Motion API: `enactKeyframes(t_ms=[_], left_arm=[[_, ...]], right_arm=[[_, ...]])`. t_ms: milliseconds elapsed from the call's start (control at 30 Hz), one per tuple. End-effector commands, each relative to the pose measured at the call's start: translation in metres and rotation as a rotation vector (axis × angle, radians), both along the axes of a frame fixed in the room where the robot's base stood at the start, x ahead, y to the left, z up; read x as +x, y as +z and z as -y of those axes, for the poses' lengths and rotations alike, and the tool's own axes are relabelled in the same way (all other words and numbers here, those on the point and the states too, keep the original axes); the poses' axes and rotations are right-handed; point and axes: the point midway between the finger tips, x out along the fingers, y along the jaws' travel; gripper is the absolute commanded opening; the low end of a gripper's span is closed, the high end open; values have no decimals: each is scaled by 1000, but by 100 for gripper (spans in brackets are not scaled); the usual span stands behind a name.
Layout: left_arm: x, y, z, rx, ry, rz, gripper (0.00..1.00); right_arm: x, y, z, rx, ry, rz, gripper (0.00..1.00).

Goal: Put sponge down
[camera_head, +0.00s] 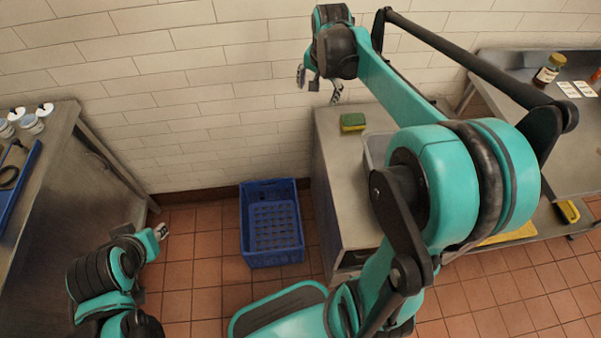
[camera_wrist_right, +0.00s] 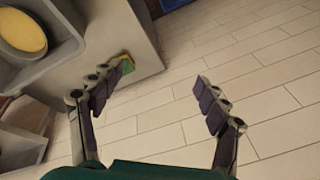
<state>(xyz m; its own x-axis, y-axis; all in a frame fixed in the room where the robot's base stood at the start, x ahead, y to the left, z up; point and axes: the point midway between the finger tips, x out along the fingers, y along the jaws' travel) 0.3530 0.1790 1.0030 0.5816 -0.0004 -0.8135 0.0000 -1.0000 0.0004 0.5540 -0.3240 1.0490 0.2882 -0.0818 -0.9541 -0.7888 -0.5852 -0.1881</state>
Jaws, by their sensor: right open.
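A green and yellow sponge (camera_head: 353,122) lies on the grey metal counter (camera_head: 345,190), near its far left corner. It also shows in the right wrist view (camera_wrist_right: 126,64), partly hidden behind one finger. My right gripper (camera_head: 320,87) is open and empty, above and to the left of the sponge in the head view, apart from it. In the right wrist view the two fingers (camera_wrist_right: 160,82) are spread wide with nothing between them. My left gripper (camera_head: 160,231) is at the lower left, mostly hidden by its own arm, and its jaws cannot be made out.
A blue crate (camera_head: 272,250) stands on the tiled floor left of the counter. A grey container with yellow contents (camera_wrist_right: 22,32) shows in the right wrist view. A metal table (camera_head: 55,190) stands at the left. A jar (camera_head: 547,72) stands on the right table.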

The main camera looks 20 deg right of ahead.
Motion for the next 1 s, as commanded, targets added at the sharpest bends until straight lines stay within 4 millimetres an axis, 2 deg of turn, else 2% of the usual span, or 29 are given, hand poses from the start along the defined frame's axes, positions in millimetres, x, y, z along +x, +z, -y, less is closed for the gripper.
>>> enactKeyframes(t_ms=[33,100,267,433,600,800,1000], left_arm=[[0,0,0,0,0,0,31],[0,0,0,0,0,0,31],[0,0,0,0,0,0,31],[0,0,0,0,0,0,31],[0,0,0,0,0,0,31],[0,0,0,0,0,0,31],[0,0,0,0,0,0,31]], right_arm=[[-15,5,-15,-18,59,16,75],[-34,9,-34,-46,147,40,75],[-79,10,-72,-113,343,96,75],[-128,-1,-105,-193,548,156,75],[-170,-22,-130,-273,730,213,75],[-196,-42,-144,-336,856,255,75],[-201,-46,-146,-352,885,265,75]])
